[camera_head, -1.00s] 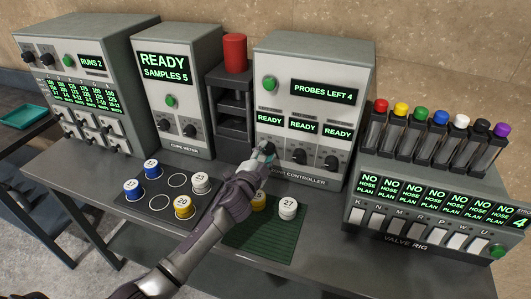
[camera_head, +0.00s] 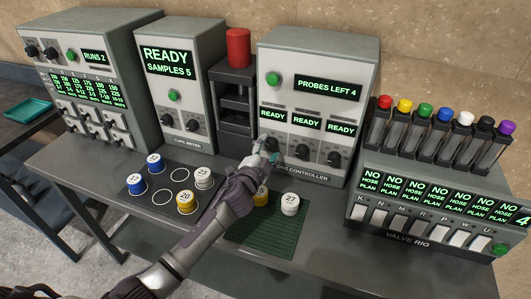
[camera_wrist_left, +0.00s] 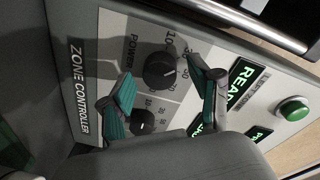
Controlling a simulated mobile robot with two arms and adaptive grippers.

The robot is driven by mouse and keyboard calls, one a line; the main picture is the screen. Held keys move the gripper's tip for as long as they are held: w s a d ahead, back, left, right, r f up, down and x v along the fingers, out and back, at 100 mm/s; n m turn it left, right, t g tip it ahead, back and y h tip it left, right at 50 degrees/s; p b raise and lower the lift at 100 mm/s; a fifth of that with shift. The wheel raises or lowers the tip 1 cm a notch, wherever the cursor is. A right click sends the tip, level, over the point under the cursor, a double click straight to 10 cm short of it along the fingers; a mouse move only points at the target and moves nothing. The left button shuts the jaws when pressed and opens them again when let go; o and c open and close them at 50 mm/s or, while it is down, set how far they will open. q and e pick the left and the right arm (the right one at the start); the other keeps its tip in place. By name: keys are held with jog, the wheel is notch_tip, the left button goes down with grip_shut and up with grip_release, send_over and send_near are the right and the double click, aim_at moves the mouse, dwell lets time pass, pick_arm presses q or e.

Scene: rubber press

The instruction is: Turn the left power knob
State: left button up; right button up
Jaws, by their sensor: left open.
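The zone controller (camera_head: 316,60) is a grey box with three READY displays and a row of black knobs below them. Its left power knob (camera_head: 270,143) is partly behind my left gripper (camera_head: 264,152). In the left wrist view, a round black knob (camera_wrist_left: 159,70) with a white pointer line sits beside the word POWER inside a number scale. My left gripper is open there, with one teal-padded finger (camera_wrist_left: 120,105) on each side of the knob's front; contact cannot be told. Another black knob (camera_wrist_left: 143,122) shows close to the lower finger. My right gripper is not in view.
Other knobs (camera_head: 302,152) stand just right of the left one. A green mat (camera_head: 265,240) with a white container (camera_head: 290,204) and a yellow one lies below my arm. A dark mat with several containers is left. The valve rig (camera_head: 420,232) stands right.

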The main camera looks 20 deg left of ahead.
pick_arm(q)
jog(key=s, duration=1.2)
jog(key=shift+a+r, duration=0.2)
jog(key=shift+a, duration=0.25)
dwell(1.5)
jog(key=n+h+b, duration=0.1)
jog(key=n+b, duration=1.2)
jog(key=n, duration=0.9)
send_near(300, 153)
jog(key=w, duration=0.6)
jog(key=w+d+p, duration=0.1)
jog(key=w, duration=0.2)
jog(key=shift+w+f, duration=0.1)
jog(key=shift+f, duration=0.1)
jog(key=c, duration=1.1)
jog(key=shift+c, duration=0.2)
